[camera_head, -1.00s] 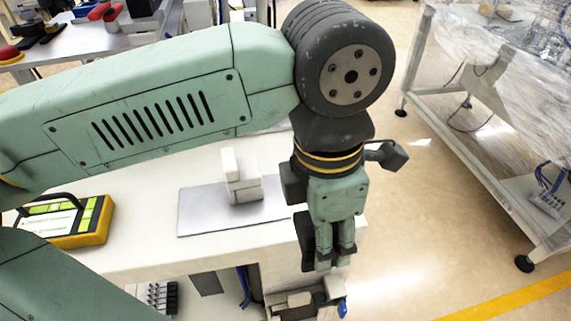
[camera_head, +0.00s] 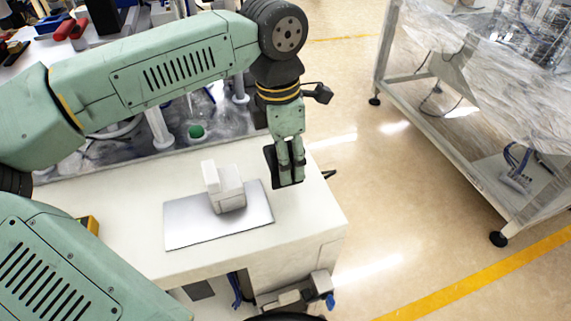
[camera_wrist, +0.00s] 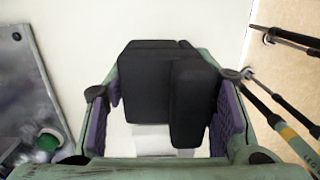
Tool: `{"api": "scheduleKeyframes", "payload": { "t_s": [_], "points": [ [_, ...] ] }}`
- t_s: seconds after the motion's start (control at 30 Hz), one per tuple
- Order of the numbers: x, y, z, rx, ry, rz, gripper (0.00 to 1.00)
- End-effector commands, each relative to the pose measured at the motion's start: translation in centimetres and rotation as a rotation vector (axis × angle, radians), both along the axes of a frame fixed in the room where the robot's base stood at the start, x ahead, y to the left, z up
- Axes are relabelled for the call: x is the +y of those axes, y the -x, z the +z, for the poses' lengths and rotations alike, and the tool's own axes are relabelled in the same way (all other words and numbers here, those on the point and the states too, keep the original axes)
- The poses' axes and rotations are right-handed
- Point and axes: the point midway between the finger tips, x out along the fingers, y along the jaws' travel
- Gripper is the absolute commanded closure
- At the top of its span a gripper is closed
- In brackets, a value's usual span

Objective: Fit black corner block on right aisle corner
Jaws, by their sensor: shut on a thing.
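My gripper (camera_head: 290,158) hangs downward over the far right part of the white table (camera_head: 300,222). It is shut on the black corner block, which shows dark between and below the fingers in the head view (camera_head: 287,178). In the wrist view the block (camera_wrist: 150,85) sits between the purple pads of my gripper (camera_wrist: 163,118), with a stepped, narrower part on its right side. The table's right edge, on the aisle side, runs close to the right of the gripper. I cannot tell whether the block touches the table.
A white block (camera_head: 229,194) stands on a grey plate (camera_head: 190,235), left of my gripper. Dark poles (camera_wrist: 283,38) show beyond the table edge. A plastic-wrapped frame (camera_head: 440,180) stands across the aisle floor (camera_head: 375,190). A yellow device (camera_head: 91,224) is partly hidden by my arm.

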Motion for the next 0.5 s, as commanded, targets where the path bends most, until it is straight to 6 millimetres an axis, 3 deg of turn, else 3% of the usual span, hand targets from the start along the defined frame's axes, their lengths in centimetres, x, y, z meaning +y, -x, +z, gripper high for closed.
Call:
{"api": "scheduleKeyframes", "payload": {
  "t_s": [0.3, 0.5],
  "points": [
    [0.0, 0.0, -3.3, 0.003, 0.002, 0.0, 0.71],
    [0.0, 0.0, -3.5, 0.001, 0.001, 0.001, 0.71]
  ]
}}
